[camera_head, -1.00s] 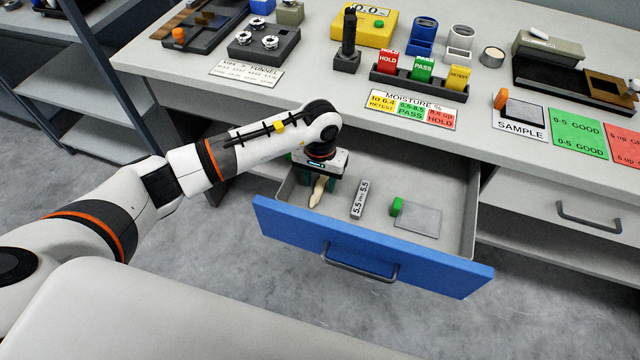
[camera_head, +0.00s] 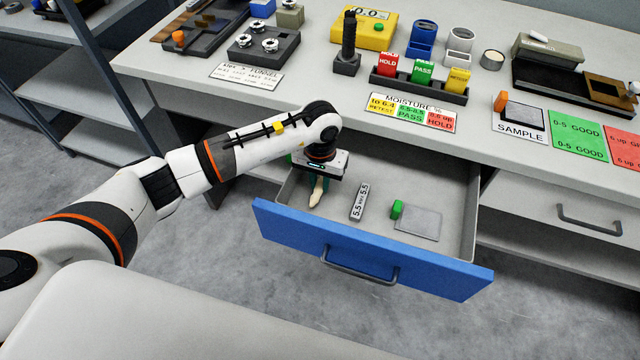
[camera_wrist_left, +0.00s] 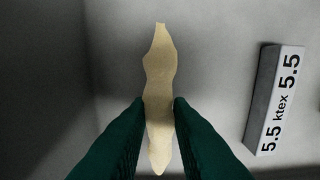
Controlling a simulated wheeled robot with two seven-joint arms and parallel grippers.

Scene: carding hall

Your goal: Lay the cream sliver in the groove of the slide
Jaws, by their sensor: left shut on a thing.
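The cream sliver (camera_head: 317,191) is a small pale strip in the left part of the open drawer. My left gripper (camera_head: 321,183) reaches down into the drawer and is shut on it. In the left wrist view the sliver (camera_wrist_left: 158,75) runs lengthwise between the dark green fingertips (camera_wrist_left: 158,104), one on each side. Its far end sticks out ahead of them. I cannot tell whether it touches the drawer floor. I cannot tell which thing is the slide; a dark fixture with an orange knob (camera_head: 179,38) stands on the bench at back left. My right gripper is not in view.
The drawer's blue front (camera_head: 370,250) and grey walls surround the gripper. A 5.5 ktex block (camera_head: 359,202) and a grey plate (camera_head: 418,222) with a green knob lie to the right. The bench edge overhangs behind. The bench carries a weighing device (camera_head: 378,28) and a card rack.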

